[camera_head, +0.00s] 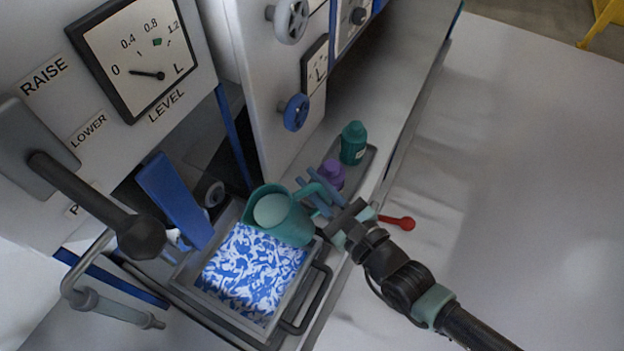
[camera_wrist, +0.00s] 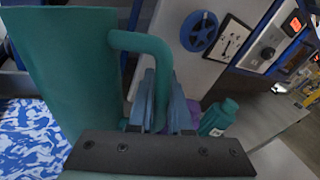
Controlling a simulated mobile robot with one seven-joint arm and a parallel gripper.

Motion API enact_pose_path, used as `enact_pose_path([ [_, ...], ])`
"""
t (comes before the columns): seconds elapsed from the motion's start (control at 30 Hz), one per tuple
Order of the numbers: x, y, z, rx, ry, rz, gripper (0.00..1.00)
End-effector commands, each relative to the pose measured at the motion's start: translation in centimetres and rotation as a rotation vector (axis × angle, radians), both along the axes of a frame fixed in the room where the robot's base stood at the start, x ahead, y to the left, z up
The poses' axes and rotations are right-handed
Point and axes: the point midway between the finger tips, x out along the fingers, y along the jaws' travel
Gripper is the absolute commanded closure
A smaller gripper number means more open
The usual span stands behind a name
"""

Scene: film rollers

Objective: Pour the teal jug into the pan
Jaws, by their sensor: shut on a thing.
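The teal jug (camera_head: 283,216) is held at the rear edge of the pan, its mouth facing up towards the head camera with a paler round area inside. In the wrist view the jug (camera_wrist: 65,70) fills the left side, with its handle between my fingers. My gripper (camera_head: 318,192) is shut on the jug's handle, and its blue fingers show in the wrist view (camera_wrist: 160,105). The grey pan (camera_head: 187,278) holds a blue and white patterned surface and sits below the jug. I cannot tell whether anything is flowing from the jug.
A purple bottle (camera_head: 332,174) and a dark teal bottle (camera_head: 353,143) stand on a small tray behind my gripper. A red-ended lever (camera_head: 403,222) lies to the right. A large dial panel (camera_head: 130,60) and a black-knobbed lever (camera_head: 140,235) are at left.

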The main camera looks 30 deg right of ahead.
Motion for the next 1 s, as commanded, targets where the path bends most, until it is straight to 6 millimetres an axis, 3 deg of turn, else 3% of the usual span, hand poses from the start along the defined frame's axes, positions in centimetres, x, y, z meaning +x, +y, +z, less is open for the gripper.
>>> enact_pose_path([
  [1.0,0.0,-0.4,3.4,-0.202,-0.003,-0.003,1.0],
])
